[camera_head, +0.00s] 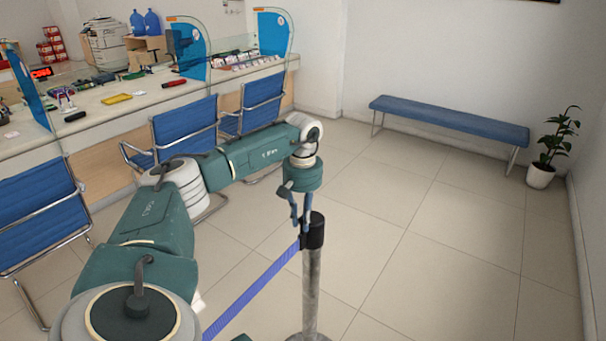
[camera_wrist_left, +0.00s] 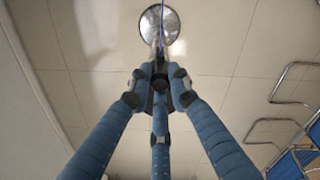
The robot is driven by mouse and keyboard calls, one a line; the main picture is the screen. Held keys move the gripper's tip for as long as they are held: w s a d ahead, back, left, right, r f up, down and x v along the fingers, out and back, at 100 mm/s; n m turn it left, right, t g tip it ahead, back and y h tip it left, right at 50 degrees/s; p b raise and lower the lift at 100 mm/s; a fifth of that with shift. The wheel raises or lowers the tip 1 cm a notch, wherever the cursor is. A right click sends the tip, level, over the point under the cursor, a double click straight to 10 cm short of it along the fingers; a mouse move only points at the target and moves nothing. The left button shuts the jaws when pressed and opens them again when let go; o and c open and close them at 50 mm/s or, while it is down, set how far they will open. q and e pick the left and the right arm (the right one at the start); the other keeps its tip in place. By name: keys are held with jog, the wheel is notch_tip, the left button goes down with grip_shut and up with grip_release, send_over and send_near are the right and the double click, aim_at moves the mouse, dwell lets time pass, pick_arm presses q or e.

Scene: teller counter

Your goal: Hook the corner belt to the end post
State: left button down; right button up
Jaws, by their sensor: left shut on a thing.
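A metal post (camera_head: 311,285) with a black head (camera_head: 313,232) stands upright on the floor. The blue-purple belt (camera_head: 252,288) slopes from beside the head down and left, out of the picture. My left gripper (camera_head: 300,228) points down at the head, its fingers closed there at the belt's upper end. In the left wrist view the fingers (camera_wrist_left: 160,78) meet around something dark, with the post's round base (camera_wrist_left: 158,22) below and the belt a thin line. The fingers hide the belt tip, so I cannot tell whether it sits in the head. My right gripper is out of view.
Blue chairs (camera_head: 185,126) stand along the teller counter (camera_head: 130,112) at left. A blue bench (camera_head: 450,120) and a potted plant (camera_head: 541,176) are by the far wall. The tiled floor right of the post is clear.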

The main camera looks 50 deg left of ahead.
pick_arm(q)
jog(key=shift+w+r, duration=0.15)
jog(key=shift+w, duration=0.05)
jog(key=c, duration=1.8)
grip_release()
jog(key=shift+c, duration=0.2)
jog(key=shift+w, duration=0.1)
notch_tip(320, 180, up, 12)
jog(key=shift+f, duration=0.1)
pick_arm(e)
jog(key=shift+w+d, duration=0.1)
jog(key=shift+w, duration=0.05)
